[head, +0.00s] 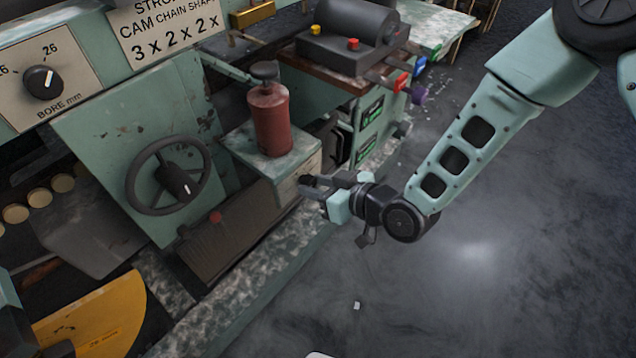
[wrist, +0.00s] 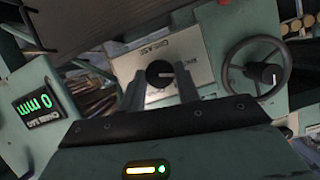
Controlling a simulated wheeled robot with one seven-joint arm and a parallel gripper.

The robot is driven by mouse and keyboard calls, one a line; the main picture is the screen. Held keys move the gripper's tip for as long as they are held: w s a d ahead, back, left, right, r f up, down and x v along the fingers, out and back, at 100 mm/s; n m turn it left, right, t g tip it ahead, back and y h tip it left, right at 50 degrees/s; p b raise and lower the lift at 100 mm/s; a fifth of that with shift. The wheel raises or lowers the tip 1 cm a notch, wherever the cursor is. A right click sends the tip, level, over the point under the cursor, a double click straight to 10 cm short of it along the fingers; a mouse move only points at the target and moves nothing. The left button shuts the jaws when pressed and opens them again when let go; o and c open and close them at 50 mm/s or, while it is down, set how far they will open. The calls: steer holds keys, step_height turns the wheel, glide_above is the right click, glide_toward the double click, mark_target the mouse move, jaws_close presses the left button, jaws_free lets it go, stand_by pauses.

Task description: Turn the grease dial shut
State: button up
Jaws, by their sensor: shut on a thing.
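The grease dial (wrist: 160,73) is a round black knob with a white pointer, on a pale plate lettered "GREASE" in the wrist view. Its pointer points to the right in that view. My gripper (wrist: 161,84) has one finger on each side of the knob and is shut on it. In the head view my gripper (head: 310,186) reaches the side of the green box (head: 262,152) under a red cylinder (head: 269,122). The fingers hide the knob there.
A dark handwheel (head: 168,176) stands left of the box; it also shows in the wrist view (wrist: 256,68). A bore dial (head: 42,82) is on the upper left panel. A green "0 mm" display (wrist: 40,103) lies left in the wrist view. The floor (head: 440,270) at right is largely clear.

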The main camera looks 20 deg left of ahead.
steer(key=shift+f+n+t+h, duration=0.1)
steer(key=shift+n+t+h, duration=0.3)
steer(key=shift+n+t, duration=0.5)
steer(key=shift+n+b, duration=0.3)
steer(key=o, duration=1)
steer(key=shift+s, duration=0.1)
steer(key=p+v, duration=0.7)
steer(key=v, duration=1)
steer(key=shift+d+p, duration=0.2)
steer(key=shift+p, duration=0.15)
